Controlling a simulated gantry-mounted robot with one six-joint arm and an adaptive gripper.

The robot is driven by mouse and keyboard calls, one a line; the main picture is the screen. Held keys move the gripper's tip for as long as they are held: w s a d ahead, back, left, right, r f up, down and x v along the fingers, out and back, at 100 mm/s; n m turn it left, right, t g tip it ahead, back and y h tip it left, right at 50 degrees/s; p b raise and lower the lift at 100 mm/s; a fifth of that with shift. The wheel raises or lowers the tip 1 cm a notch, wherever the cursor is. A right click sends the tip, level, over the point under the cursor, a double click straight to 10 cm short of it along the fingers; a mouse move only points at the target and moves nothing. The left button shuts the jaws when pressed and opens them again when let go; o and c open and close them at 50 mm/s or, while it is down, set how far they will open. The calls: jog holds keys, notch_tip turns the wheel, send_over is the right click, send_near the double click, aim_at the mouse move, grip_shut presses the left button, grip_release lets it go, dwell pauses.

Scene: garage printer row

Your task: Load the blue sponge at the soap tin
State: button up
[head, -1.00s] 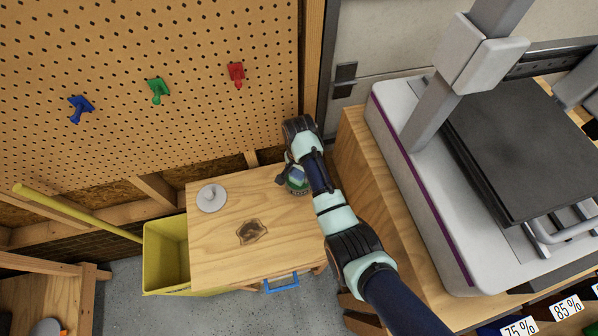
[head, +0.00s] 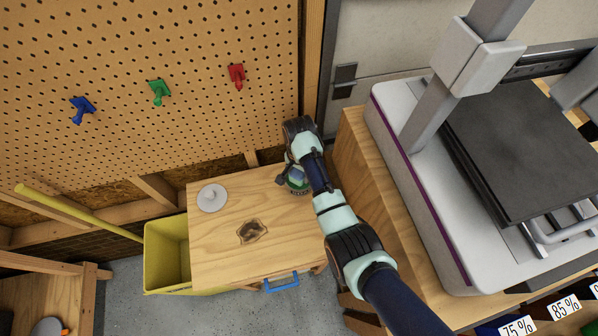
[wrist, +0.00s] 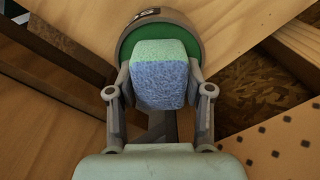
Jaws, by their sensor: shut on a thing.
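The sponge (wrist: 160,88) is a rough block, blue with a paler green-blue part toward the tin. In the wrist view it sits between the two fingers of my gripper (wrist: 158,92), which is shut on it. The soap tin (wrist: 132,44) is round with a grey rim and a green inside. The sponge overlaps the tin's opening in that view; I cannot tell whether it touches the tin's floor. In the head view the tin (head: 299,189) stands at the back right of the wooden top, partly hidden by my gripper (head: 289,176).
A grey knobbed lid (head: 212,198) lies on the left of the wooden top (head: 220,260). A dark patch (head: 252,232) marks its middle. A yellow bin (head: 167,255) stands at the left. The pegboard (head: 150,50) rises behind, and the printer (head: 425,190) stands right.

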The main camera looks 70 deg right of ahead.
dwell(0.4)
notch_tip(320, 180, up, 7)
jog(key=p, duration=0.7)
jog(key=shift+r+p, duration=0.1)
jog(key=shift+p, duration=0.3)
